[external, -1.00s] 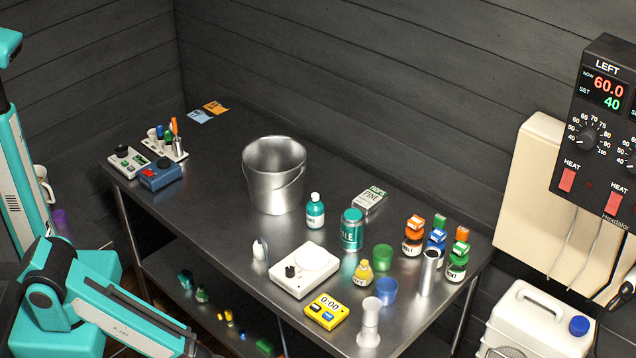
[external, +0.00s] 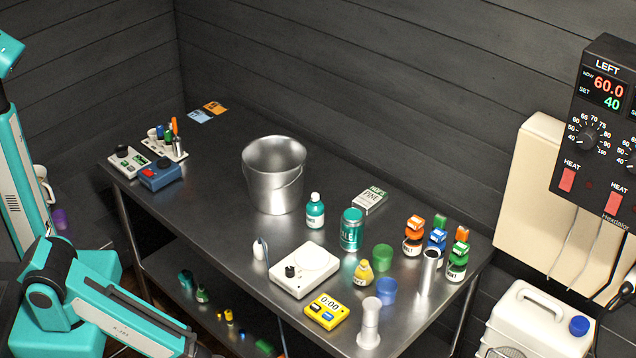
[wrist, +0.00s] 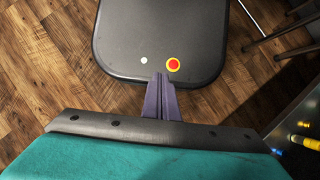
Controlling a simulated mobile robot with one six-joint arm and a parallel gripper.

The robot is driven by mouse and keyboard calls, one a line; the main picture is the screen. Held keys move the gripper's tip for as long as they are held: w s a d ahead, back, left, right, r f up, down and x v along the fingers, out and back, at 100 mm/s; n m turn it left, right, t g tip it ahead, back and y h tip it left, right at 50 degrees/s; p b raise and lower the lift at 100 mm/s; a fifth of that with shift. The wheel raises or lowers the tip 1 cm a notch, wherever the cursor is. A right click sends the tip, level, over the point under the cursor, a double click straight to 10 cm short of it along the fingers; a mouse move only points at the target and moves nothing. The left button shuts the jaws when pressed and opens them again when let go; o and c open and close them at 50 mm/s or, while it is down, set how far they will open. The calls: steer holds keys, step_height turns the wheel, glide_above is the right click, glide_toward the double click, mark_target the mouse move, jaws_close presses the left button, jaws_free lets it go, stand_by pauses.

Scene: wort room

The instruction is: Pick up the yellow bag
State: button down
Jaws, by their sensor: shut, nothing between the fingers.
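The yellow bag (external: 364,272) is small and rounded, with a narrow top and a dark label. It stands upright on the steel table in the external view, between the white scale and the blue cup. My gripper (wrist: 160,82) shows in the wrist view with its two dark fingers together and nothing between them. It points down over the floor and a dark rounded panel, away from the tabletop. In the external view the gripper itself cannot be made out; my forearm runs to the bottom edge, left of the table. The yellow bag is not visible in the wrist view.
Around the bag stand a white scale (external: 304,270), a blue cup (external: 386,291), a green cup (external: 382,257), a teal can (external: 351,230) and a yellow timer (external: 326,311). A steel bucket (external: 273,175) stands farther back. The table's (external: 222,217) left-centre surface is clear.

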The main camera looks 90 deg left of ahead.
stand_by(0.4)
steer(key=c, duration=1.4)
jaws_free()
steer(key=shift+o, duration=0.2)
